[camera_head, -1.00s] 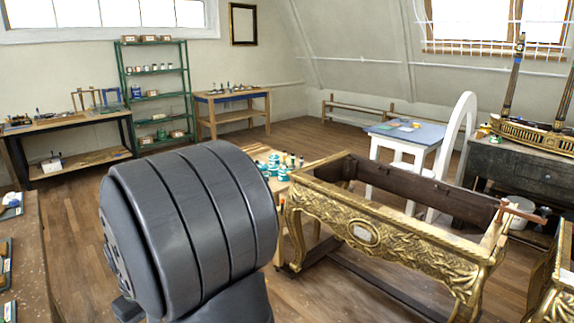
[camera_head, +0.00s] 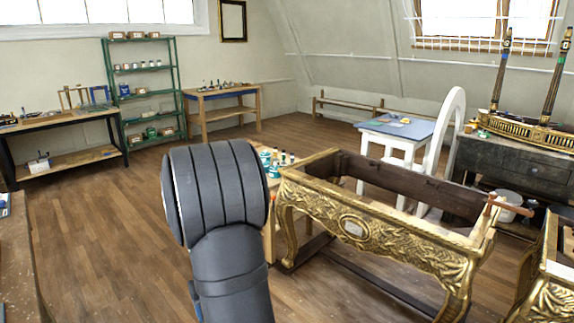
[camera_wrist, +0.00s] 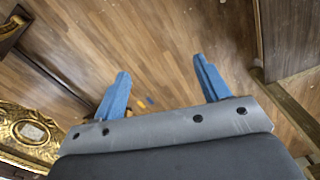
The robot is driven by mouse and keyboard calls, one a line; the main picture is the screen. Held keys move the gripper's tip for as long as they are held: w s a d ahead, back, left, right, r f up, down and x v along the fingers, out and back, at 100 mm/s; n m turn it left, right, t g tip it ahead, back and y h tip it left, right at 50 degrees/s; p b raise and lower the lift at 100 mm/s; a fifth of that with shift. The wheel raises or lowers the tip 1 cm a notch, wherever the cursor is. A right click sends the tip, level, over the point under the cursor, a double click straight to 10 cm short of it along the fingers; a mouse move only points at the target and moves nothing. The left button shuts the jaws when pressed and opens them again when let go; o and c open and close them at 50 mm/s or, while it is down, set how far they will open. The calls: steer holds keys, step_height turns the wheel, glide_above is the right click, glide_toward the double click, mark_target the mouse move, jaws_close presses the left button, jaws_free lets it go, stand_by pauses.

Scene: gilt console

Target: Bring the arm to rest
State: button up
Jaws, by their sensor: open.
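My gripper (camera_wrist: 160,85) shows in the wrist view with its two blue fingers spread apart and nothing between them. It hangs over bare wooden floor (camera_wrist: 150,40). In the head view my dark grey arm stands folded in the lower middle, and the gripper itself is hidden. The gilt console frame (camera_head: 358,229) is to the right of my arm, with an open top and a carved front. Part of its carved gilt front (camera_wrist: 32,132) shows at the left of the wrist view, apart from the fingers.
A small table with teal-labelled jars (camera_head: 272,160) stands just behind my arm. A clamp (camera_head: 508,208) sits on the console's right end. Another gilt piece (camera_head: 545,270) is at the lower right, and a bench edge (camera_head: 20,250) at the lower left. Floor is clear left of my arm.

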steer(key=shift+w+d+f+m, duration=0.15)
steer(key=shift+w+d+f, duration=0.15)
steer(key=shift+d, duration=0.2)
steer(key=shift+w+d+f+m, duration=0.2)
steer(key=shift+w+d+f, duration=0.1)
steer(key=shift+d, duration=0.2)
steer(key=shift+w+d+f+m, duration=0.15)
steer(key=shift+w+d+f, duration=0.15)
steer(key=shift+d, duration=0.2)
steer(key=shift+o, duration=0.4)
steer(key=o, duration=0.6)
steer(key=s+a+r+n+t+y, duration=0.1)
steer(key=s+a+r+n+t, duration=0.15)
steer(key=s+a+r, duration=0.75)
steer(key=s+a+r+n+t+y, duration=0.1)
steer(key=s+a+r+n+t, duration=0.3)
steer(key=s+r, duration=0.7)
steer(key=s+d+r+n+g+y, duration=0.2)
steer(key=s+d+r+y, duration=0.1)
steer(key=s, duration=0.8)
steer(key=s+d+r+n+g+y, duration=0.3)
steer(key=s+d+y, duration=0.3)
steer(key=s, duration=0.6)
steer(key=shift+d, duration=0.45)
steer(key=shift+s+a, duration=0.1)
